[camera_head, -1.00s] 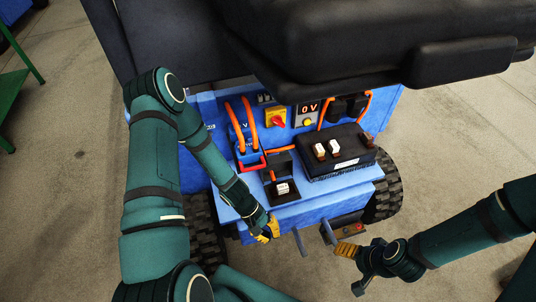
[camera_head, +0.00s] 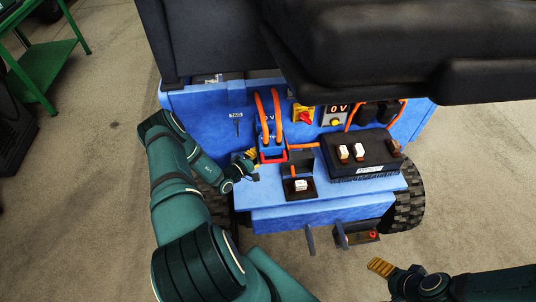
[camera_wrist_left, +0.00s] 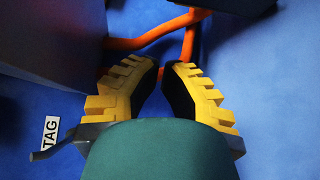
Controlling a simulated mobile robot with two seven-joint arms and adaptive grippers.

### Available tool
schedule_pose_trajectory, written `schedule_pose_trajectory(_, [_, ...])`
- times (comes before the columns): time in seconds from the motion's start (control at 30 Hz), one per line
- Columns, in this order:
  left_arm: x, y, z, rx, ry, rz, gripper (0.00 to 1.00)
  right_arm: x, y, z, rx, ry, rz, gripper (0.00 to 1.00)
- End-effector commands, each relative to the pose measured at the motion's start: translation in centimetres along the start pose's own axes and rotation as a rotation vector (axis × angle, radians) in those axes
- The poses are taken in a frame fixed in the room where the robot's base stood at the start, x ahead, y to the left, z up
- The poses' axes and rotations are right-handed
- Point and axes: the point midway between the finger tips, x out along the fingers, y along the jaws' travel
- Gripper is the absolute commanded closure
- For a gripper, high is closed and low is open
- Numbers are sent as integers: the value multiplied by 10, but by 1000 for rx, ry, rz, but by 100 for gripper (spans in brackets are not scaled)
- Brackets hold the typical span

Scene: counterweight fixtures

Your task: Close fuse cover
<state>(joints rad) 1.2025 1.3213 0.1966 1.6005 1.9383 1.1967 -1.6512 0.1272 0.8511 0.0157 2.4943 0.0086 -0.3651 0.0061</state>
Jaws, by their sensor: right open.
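A small black fuse box (camera_head: 300,190) with a white fuse (camera_head: 301,185) sits on the blue ledge. A dark upright plate (camera_head: 302,158) behind the fuse looks like its cover, standing raised. My left gripper (camera_head: 249,157) is left of this box, beside the red-framed connector, touching nothing that I can make out. In the left wrist view its yellow fingers (camera_wrist_left: 163,72) stand a little apart with nothing between them. My right gripper (camera_head: 381,267) is open and empty, low in front of the blue cart and well away from the fuse box.
A larger black block (camera_head: 362,168) with white and brown parts sits right of the fuse box. Orange cables (camera_head: 270,120) rise from the connector (camera_head: 273,156). A dark overhang (camera_head: 400,50) covers the back. A TAG label (camera_wrist_left: 49,138) is near the left gripper.

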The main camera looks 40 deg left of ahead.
Motion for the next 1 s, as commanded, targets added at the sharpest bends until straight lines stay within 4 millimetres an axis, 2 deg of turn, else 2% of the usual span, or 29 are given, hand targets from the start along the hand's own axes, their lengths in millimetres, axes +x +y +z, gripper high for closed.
schedule_pose_trajectory(0.2, [42,-1,2,0,-5,1,100,6,2,3,-2,-6,-1,19])
schedule_pose_trajectory(0.5, [88,-1,3,-1,-5,-2,100,14,5,7,-4,-14,-1,19])
schedule_pose_trajectory(0.7, [69,0,23,-5,-5,-3,100,8,3,4,-3,-10,-1,19])
schedule_pose_trajectory(1.0, [60,0,34,-2,-5,-2,100,7,3,4,-2,-7,-1,19])
